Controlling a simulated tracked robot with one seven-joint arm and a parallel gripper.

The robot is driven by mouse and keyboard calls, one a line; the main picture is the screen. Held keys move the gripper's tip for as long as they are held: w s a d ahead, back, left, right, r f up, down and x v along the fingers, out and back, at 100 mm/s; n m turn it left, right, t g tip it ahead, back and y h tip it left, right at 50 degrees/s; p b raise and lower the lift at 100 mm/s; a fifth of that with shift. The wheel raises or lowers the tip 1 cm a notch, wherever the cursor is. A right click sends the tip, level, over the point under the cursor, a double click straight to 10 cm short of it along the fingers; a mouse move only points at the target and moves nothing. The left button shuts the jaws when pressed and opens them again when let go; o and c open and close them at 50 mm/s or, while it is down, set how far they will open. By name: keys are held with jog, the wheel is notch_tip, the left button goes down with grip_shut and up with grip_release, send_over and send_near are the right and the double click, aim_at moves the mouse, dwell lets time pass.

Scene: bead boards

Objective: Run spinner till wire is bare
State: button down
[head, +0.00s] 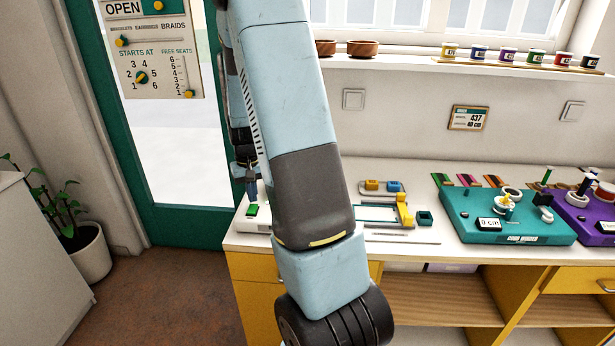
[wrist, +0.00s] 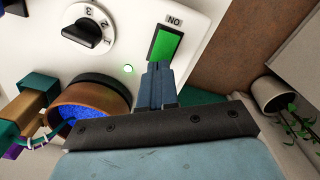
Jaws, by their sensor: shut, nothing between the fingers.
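The spinner is a white unit, seen at the left end of the bench in the head view (head: 244,225) and close up in the wrist view (wrist: 140,30).
My arm hides part of the bench in the head view. A teal board (head: 510,222) and a purple board (head: 590,222) stand to the right. A potted plant (head: 88,255) stands on the floor at left. Paint-like jars line the windowsill.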

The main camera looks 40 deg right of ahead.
jog(key=shift+f, duration=0.85)
jog(key=shift+r, duration=2.55)
jog(key=shift+a+r, duration=0.15)
jog(key=shift+r, duration=0.2)
jog(key=s+a+r+n+t, duration=0.1)
jog(key=s+a+r, duration=0.35)
jog(key=r, duration=0.35)
jog(key=s+a+r+n+t, duration=0.1)
jog(key=s+a+r+t, duration=0.1)
jog(key=s+a+r, duration=0.35)
jog(key=s+a+r+t, duration=0.1)
jog(key=s+a+r, duration=0.1)
jog(key=s+r, duration=0.2)
jog(key=s+a+r+n+t, duration=0.1)
jog(key=s+r, duration=0.4)
jog(key=s, duration=0.5)
jog(key=shift+s+a+t, duration=0.3)
jog(key=shift+s+a, duration=0.1)
jog(key=shift+a, duration=0.1)
